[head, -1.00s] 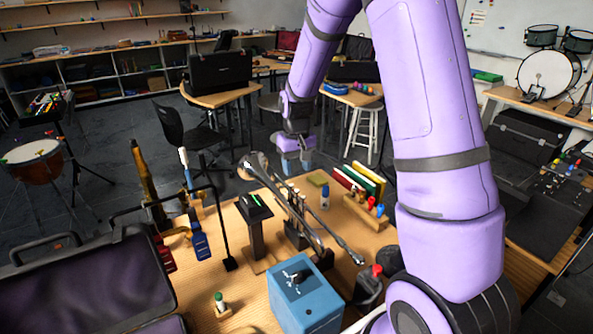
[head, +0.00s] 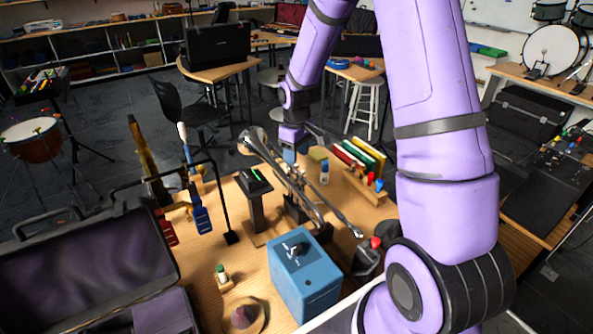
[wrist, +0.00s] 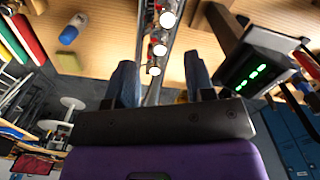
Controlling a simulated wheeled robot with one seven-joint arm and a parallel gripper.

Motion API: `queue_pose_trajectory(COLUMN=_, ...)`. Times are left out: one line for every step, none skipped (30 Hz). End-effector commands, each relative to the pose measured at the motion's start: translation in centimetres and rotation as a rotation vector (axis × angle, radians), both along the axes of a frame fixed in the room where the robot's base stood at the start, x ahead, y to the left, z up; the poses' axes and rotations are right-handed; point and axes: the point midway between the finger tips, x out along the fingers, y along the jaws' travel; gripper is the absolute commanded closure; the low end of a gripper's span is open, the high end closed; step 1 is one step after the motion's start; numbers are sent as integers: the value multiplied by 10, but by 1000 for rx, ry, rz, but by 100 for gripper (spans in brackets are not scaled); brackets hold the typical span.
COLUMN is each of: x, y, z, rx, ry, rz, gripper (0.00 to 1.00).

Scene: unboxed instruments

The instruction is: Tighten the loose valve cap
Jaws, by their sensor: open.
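A silver trumpet (head: 252,141) lies tilted on a dark stand on the wooden table, its bell at the far left end. In the wrist view, several round, bright valve ends (wrist: 158,48) line up along its tubing. I cannot tell which cap is loose. My gripper (wrist: 160,82) is open and empty, one blue finger on each side of the trumpet's line, with the valve ends farther up the picture. In the head view, my gripper (head: 290,153) is at the far side of the trumpet, close to it; contact cannot be told.
A device with a green display (head: 256,178) stands on a post left of the trumpet. A blue box (head: 305,278) is in front. Coloured books (head: 358,158) and a small bottle (head: 324,172) are to the right. An open case (head: 85,262) fills the front left.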

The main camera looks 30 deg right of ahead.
Motion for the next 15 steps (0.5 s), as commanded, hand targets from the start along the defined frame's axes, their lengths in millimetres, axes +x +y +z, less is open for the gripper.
queue_pose_trajectory(x=-1, y=0, z=-10, rx=1, ry=4, rz=1, gripper=51)
queue_pose_trajectory(x=-1, y=0, z=-16, rx=0, ry=4, rz=1, gripper=51)
queue_pose_trajectory(x=0, y=0, z=-23, rx=0, ry=3, rz=1, gripper=51)
queue_pose_trajectory(x=0, y=0, z=-28, rx=0, ry=3, rz=2, gripper=51)
queue_pose_trajectory(x=-1, y=0, z=-33, rx=1, ry=4, rz=1, gripper=51)
queue_pose_trajectory(x=0, y=0, z=-38, rx=0, ry=2, rz=1, gripper=51)
queue_pose_trajectory(x=0, y=0, z=-42, rx=0, ry=2, rz=1, gripper=51)
queue_pose_trajectory(x=0, y=0, z=-46, rx=0, ry=3, rz=1, gripper=51)
queue_pose_trajectory(x=0, y=0, z=-51, rx=1, ry=1, rz=0, gripper=51)
queue_pose_trajectory(x=0, y=0, z=-53, rx=0, ry=1, rz=0, gripper=51)
queue_pose_trajectory(x=0, y=0, z=-56, rx=0, ry=1, rz=0, gripper=51)
queue_pose_trajectory(x=0, y=0, z=-59, rx=0, ry=1, rz=0, gripper=51)
queue_pose_trajectory(x=0, y=0, z=-61, rx=0, ry=1, rz=-1, gripper=51)
queue_pose_trajectory(x=0, y=0, z=-62, rx=0, ry=1, rz=-1, gripper=51)
queue_pose_trajectory(x=0, y=0, z=-63, rx=0, ry=0, rz=-1, gripper=51)
